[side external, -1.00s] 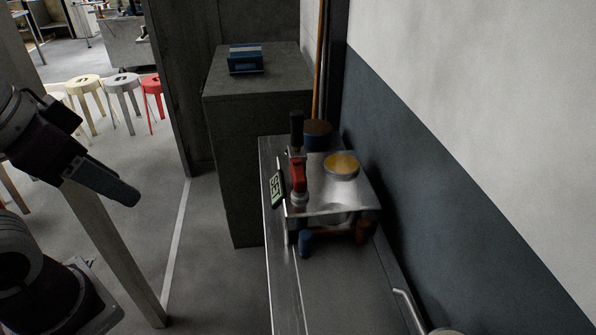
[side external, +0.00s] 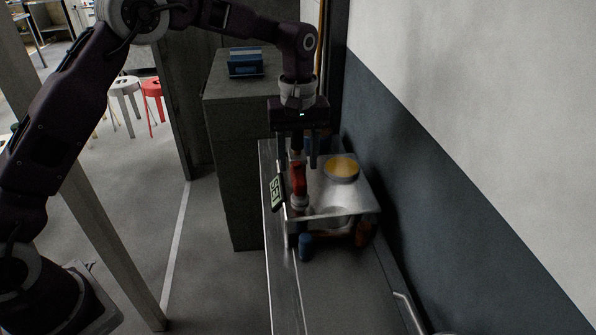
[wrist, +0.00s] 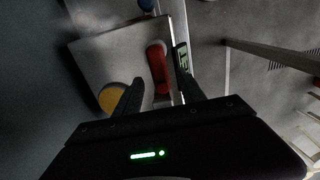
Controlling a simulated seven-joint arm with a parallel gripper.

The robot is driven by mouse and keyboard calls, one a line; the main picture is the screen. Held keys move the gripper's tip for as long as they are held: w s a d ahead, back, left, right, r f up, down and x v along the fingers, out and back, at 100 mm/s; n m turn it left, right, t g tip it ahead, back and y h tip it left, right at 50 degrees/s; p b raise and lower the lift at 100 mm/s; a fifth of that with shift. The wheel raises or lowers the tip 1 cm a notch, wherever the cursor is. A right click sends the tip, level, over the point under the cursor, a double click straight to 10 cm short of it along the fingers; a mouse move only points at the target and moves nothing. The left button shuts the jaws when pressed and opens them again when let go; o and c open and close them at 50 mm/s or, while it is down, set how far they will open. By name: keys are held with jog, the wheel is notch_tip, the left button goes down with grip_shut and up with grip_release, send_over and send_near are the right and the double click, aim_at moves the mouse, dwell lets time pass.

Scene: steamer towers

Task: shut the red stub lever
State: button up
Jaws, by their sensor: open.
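The red stub lever (side external: 299,180) stands upright at the left edge of a steel box (side external: 340,200) on the bench. Its dark upper end is partly hidden by my gripper. My gripper (side external: 298,162) is open, pointing down over the lever, with one finger on each side of its upper end. In the wrist view, the lever's red body (wrist: 157,65) shows just beyond and between the fingertips (wrist: 160,80). I cannot tell whether either finger touches it.
A yellow-topped round part (side external: 342,168) sits on the box right of the lever. A small display (side external: 277,192) is on its left. A wall rises at right. The front bench is mostly clear.

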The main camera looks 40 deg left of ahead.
aim_at(298, 171)
notch_tip(298, 171, down, 4)
jog(key=shift+r, duration=0.15)
jog(key=shift+c, duration=0.2)
grip_shut()
